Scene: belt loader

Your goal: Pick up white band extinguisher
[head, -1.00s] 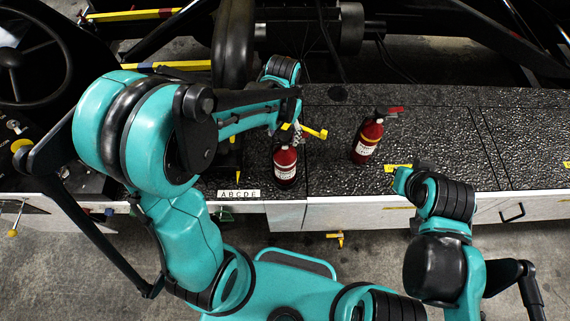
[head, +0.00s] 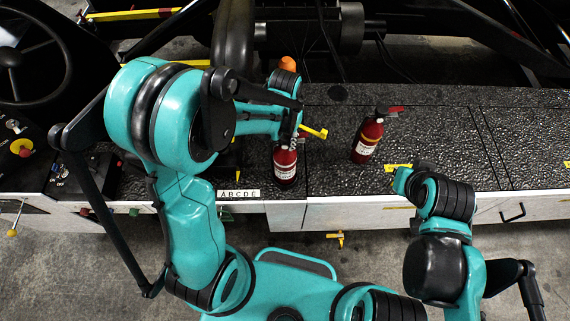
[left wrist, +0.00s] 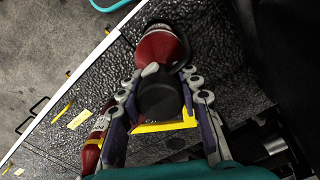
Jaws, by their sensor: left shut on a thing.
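A red extinguisher (head: 285,165) with a white label stands upright on the dark textured deck, below my left gripper (head: 290,138). In the left wrist view the fingers (left wrist: 163,100) are shut around its black top (left wrist: 159,96), with its red body (left wrist: 160,48) beyond. A yellow piece (head: 313,131) sticks out to the right beside its top. A second red extinguisher (head: 366,142), with a yellowish band, a white label and a red piece at its top, stands to the right, apart from the gripper. My right arm is at the lower right; its fingers do not show.
The dark deck (head: 430,135) is clear between the second extinguisher and the right side. An "ABCDE" label strip (head: 238,193) lies at the front edge. A control panel and steering wheel (head: 30,60) are at the left. Dark machine frame parts (head: 340,25) stand behind.

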